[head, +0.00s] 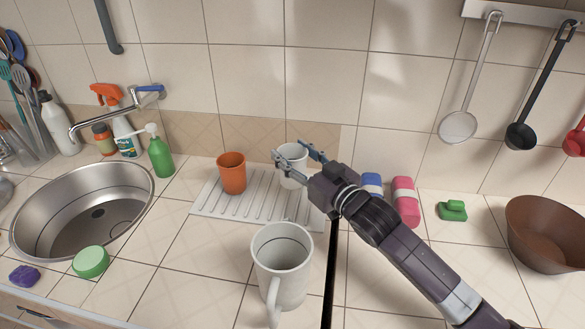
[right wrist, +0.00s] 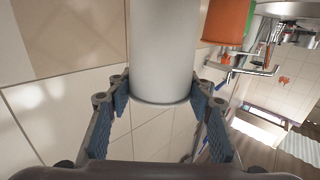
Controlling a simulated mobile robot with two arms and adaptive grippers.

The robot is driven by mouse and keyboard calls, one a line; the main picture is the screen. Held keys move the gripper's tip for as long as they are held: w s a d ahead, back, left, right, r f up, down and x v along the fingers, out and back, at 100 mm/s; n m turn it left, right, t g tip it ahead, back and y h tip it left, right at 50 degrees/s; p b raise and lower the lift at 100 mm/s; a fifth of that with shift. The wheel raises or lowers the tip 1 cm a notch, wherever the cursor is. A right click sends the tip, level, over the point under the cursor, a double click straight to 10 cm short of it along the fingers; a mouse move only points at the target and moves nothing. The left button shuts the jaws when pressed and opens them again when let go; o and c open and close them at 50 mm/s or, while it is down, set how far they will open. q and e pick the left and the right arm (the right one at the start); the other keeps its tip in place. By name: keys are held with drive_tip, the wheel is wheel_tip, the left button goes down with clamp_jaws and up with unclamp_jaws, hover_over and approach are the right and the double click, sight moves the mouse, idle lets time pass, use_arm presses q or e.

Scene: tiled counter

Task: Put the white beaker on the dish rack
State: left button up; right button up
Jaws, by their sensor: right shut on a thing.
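The white beaker (head: 293,174) is at the back right part of the white dish rack (head: 213,207) in the head view, roughly upright. My right gripper (head: 290,151) is shut on it, with a finger on each side. The right wrist view shows the beaker (right wrist: 163,50) as a smooth white cylinder between the blue finger pads. I cannot tell whether its base touches the rack. An orange cup (head: 232,174) stands on the rack to its left. My left gripper is not in view.
A large white mug (head: 282,262) stands in front of the rack. The steel sink (head: 85,205), a green soap bottle (head: 160,155) and a green tub (head: 90,261) are left. Blue and pink items, a green scrubber (head: 452,211) and a brown bowl (head: 545,235) are right.

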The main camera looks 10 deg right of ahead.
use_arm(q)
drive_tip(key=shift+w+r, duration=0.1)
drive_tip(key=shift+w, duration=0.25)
use_arm(e)
drive_tip(key=shift+f, duration=2.2)
drive_tip(key=o, duration=1.2)
drive_tip(key=shift+f, duration=0.1)
drive_tip(key=shift+o, duration=0.2)
drive_tip(key=b+v, duration=0.1)
drive_tip(key=v, duration=0.9)
drive_tip(key=shift+s+b, duration=0.1)
drive_tip(key=shift+b, duration=0.2)
drive_tip(key=shift+v, duration=0.9)
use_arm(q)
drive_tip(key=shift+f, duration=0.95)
